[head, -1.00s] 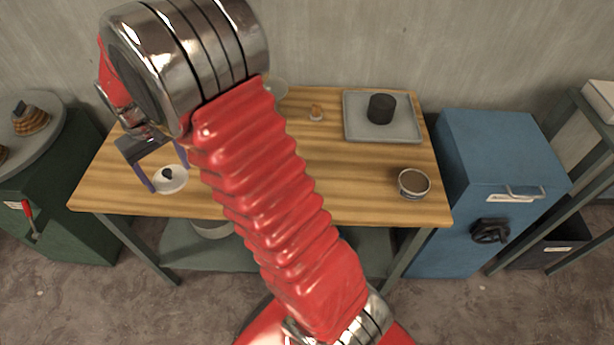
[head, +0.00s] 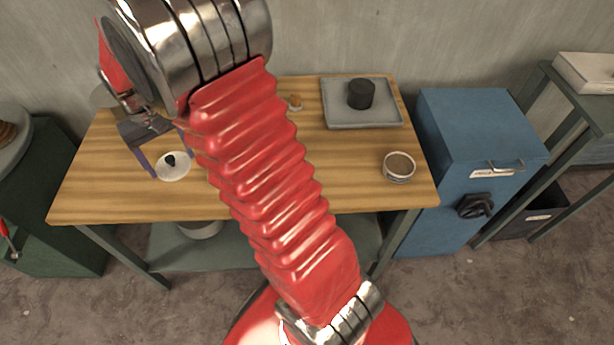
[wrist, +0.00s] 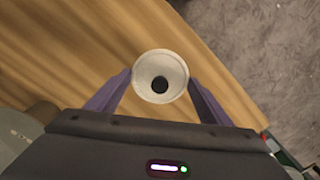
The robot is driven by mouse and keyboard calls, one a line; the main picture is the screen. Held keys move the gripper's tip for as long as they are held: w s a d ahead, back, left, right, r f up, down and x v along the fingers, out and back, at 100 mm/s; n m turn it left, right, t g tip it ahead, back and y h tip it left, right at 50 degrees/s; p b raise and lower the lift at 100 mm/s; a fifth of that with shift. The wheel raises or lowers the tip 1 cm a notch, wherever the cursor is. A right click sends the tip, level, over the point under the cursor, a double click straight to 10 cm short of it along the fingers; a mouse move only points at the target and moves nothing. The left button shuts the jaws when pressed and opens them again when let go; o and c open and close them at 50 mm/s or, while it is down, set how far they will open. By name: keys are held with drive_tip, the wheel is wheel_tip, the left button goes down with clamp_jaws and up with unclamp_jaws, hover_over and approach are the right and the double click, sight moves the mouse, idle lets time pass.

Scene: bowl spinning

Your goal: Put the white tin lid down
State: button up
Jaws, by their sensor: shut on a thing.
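The white tin lid (head: 174,167) is a small round disc with a black knob in its middle. It shows over the left part of the wooden table top. My gripper (head: 168,158) has its two purple fingers on either side of the lid's rim, shut on it. In the wrist view the lid (wrist: 160,69) sits between the fingertips of my gripper (wrist: 160,78), knob towards the camera, with wood behind it. I cannot tell how far the lid is above the wood. My red arm hides part of the table's middle.
The wooden table (head: 330,190) has free room at its front left. A tin with brown contents (head: 399,167) stands at the right. A grey tray (head: 345,118) with a black cylinder (head: 361,94) and a small orange-brown thing (head: 294,103) are at the back. A blue cabinet (head: 470,150) stands right.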

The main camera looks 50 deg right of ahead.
drive_tip(key=s+d+r+m, duration=0.1)
drive_tip(key=s+d+m, duration=0.95)
drive_tip(key=d, duration=0.55)
drive_tip(key=s+d+m, duration=0.3)
drive_tip(key=s+d, duration=0.1)
drive_tip(key=s, duration=0.4)
drive_tip(key=s+d+m, duration=0.4)
drive_tip(key=s, duration=0.5)
drive_tip(key=shift+d+r, duration=0.15)
drive_tip(key=shift+r, duration=0.2)
drive_tip(key=shift+m, duration=0.25)
drive_tip(key=shift+f, duration=3.15)
drive_tip(key=shift+f, duration=1.85)
